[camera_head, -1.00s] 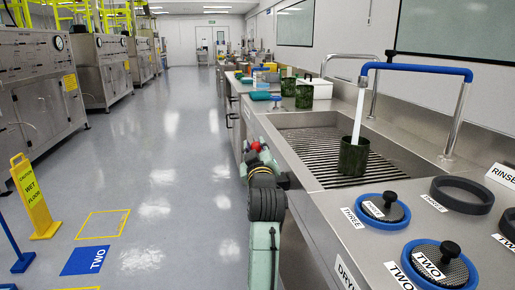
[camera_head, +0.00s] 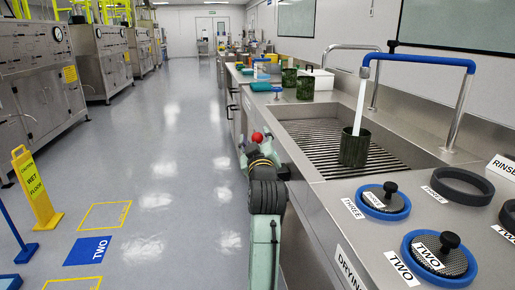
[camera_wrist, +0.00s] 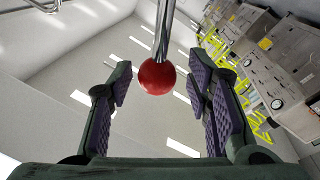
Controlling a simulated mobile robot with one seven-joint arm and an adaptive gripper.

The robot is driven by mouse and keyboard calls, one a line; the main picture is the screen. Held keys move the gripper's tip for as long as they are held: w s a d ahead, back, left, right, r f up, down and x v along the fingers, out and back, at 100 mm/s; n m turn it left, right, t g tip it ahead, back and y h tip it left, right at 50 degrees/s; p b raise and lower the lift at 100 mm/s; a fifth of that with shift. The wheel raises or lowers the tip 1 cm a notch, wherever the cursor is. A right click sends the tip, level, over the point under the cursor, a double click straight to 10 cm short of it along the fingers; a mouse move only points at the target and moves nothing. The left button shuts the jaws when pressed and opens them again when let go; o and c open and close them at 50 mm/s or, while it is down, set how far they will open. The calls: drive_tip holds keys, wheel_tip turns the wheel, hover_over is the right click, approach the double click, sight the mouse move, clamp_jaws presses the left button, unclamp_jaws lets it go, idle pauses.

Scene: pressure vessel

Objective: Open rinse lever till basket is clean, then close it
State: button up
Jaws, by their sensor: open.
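The rinse lever shows as a metal rod with a red ball knob (camera_wrist: 157,77) in the wrist view. The knob also shows at the counter's front edge in the head view (camera_head: 257,137). My gripper (camera_wrist: 159,70) is open, with its purple-padded fingers on either side of the knob and a gap visible on each side. A dark green basket (camera_head: 354,149) stands upright in the slatted sink (camera_head: 310,135). A white stream of water (camera_head: 361,100) falls from the blue-topped faucet (camera_head: 425,61) into it. The basket's inside is not clearly visible.
Lids marked THREE (camera_head: 383,202) and TWO (camera_head: 440,257) sit on the counter at the right, near an empty dark ring (camera_head: 462,187). More green baskets (camera_head: 305,87) stand beyond the sink. A yellow wet-floor sign (camera_head: 36,190) stands left; the aisle between is clear.

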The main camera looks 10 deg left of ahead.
drive_tip(key=v, duration=1.1)
drive_tip(key=shift+s, duration=0.15)
